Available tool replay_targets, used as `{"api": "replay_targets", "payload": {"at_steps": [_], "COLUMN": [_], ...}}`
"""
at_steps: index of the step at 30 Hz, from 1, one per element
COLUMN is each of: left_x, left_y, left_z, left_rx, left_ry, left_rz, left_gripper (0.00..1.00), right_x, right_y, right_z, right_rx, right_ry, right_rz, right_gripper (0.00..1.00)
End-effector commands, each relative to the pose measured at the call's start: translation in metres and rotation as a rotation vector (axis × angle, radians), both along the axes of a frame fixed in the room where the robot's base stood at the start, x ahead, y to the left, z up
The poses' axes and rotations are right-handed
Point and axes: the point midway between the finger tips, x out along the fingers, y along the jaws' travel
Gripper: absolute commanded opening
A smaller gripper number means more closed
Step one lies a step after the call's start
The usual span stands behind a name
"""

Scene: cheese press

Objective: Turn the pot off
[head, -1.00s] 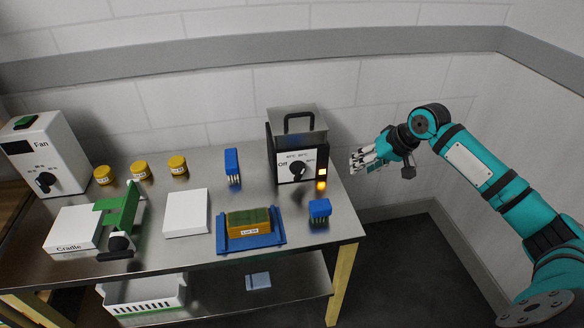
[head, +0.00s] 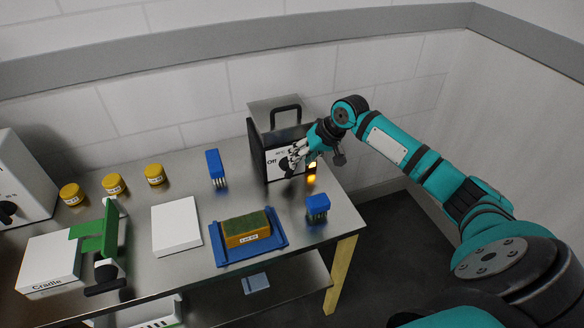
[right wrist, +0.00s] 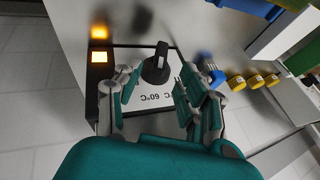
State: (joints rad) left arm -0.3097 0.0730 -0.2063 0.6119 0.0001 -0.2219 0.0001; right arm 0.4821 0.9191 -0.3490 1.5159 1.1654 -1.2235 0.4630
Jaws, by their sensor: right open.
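The pot (head: 259,120) is a box-shaped metal unit with a black top handle, standing at the table's back right. Its front panel has a dial with "Off" and temperature marks. Its indicator lamp (right wrist: 99,57) glows orange. The black dial knob (right wrist: 157,66) shows in the right wrist view, just beyond and between my fingertips. My right gripper (head: 294,158) is open in front of the panel, with fingers on both sides of the knob's line. I cannot tell whether they touch it. My left gripper is not in view.
A blue brush (head: 317,208) stands near the table's right edge, in front of the pot. Another blue brush (head: 216,169) stands left of it. A blue tray (head: 275,243) holds a labelled yellow-and-green block. Several yellow jars (head: 113,184) stand at the back left.

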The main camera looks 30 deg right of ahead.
Motion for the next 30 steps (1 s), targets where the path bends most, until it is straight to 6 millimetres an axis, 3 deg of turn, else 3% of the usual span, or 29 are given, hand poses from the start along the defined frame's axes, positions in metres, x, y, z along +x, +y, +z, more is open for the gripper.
{"api": "replay_targets", "payload": {"at_steps": [3,6,12,22,30], "left_x": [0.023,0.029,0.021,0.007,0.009], "left_y": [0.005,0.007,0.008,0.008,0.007], "left_z": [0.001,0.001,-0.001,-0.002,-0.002], "left_rx": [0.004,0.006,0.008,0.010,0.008], "left_ry": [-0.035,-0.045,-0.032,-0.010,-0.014], "left_rz": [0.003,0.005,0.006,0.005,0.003], "left_gripper": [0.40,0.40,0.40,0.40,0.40], "right_x": [0.011,0.019,0.027,0.028,0.028], "right_y": [0.007,0.011,0.015,0.015,0.015], "right_z": [-0.021,-0.035,-0.050,-0.053,-0.053], "right_rx": [0.003,0.002,0.000,-0.002,-0.001], "right_ry": [0.001,0.001,-0.001,-0.001,-0.001], "right_rz": [-0.001,0.000,0.000,0.000,-0.001], "right_gripper": [0.40,0.40,0.40,0.40,0.05]}}
